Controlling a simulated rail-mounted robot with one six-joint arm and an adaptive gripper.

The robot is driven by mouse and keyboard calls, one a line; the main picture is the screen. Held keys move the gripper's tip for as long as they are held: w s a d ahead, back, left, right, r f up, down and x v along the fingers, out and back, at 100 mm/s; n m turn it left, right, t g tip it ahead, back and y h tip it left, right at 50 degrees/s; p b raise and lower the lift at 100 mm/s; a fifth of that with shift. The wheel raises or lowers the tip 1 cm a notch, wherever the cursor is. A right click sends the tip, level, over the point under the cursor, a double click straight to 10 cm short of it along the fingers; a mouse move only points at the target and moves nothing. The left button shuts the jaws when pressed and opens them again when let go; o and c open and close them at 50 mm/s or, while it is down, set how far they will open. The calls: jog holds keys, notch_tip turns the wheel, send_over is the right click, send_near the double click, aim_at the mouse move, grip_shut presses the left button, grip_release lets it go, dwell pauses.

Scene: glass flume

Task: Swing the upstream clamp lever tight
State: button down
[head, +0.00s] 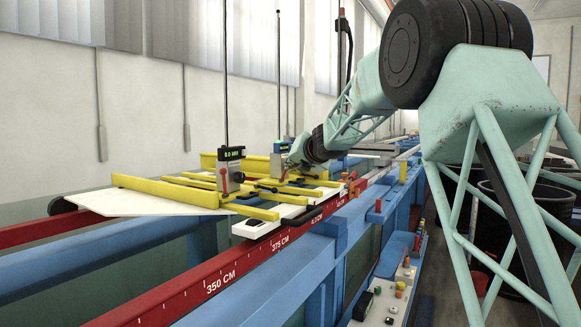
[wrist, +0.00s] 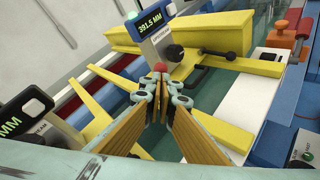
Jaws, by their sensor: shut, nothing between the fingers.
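My gripper (wrist: 160,82) is shut and empty in the wrist view, its brown-padded fingers meeting just below a small red tip (wrist: 160,67). I cannot tell whether the tip touches the fingers. In the head view my gripper is small, low over the far end of the yellow frame, and its fingers are unclear. A red lever-like part (head: 222,180) stands below the near gauge (head: 231,154), which reads 0.0 MM. A second gauge (head: 281,147) stands farther along; a gauge in the wrist view (wrist: 156,30) reads 391.5 MM.
Thin vertical rods rise by both gauges. Yellow arms (wrist: 215,130) flank my fingers closely. A red knob (wrist: 303,28) stands at upper right in the wrist view.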

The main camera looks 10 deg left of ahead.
jog(key=shift+w+a+r+p, duration=0.2)
jog(key=shift+a+r+p, duration=0.4)
jog(key=shift+p, duration=0.3)
dwell(0.5)
jog(key=a+p, duration=0.1)
jog(key=w+a+r+p, duration=0.1)
jog(key=a, duration=0.1)
jog(key=shift+w+p, duration=0.2)
jog(key=shift+p, duration=0.2)
dwell(0.5)
jog(key=shift+r, duration=0.25)
dwell(1.3)
jog(key=shift+r+p, duration=0.65)
jog(key=shift+p, duration=0.15)
jog(key=shift+s+f, duration=0.1)
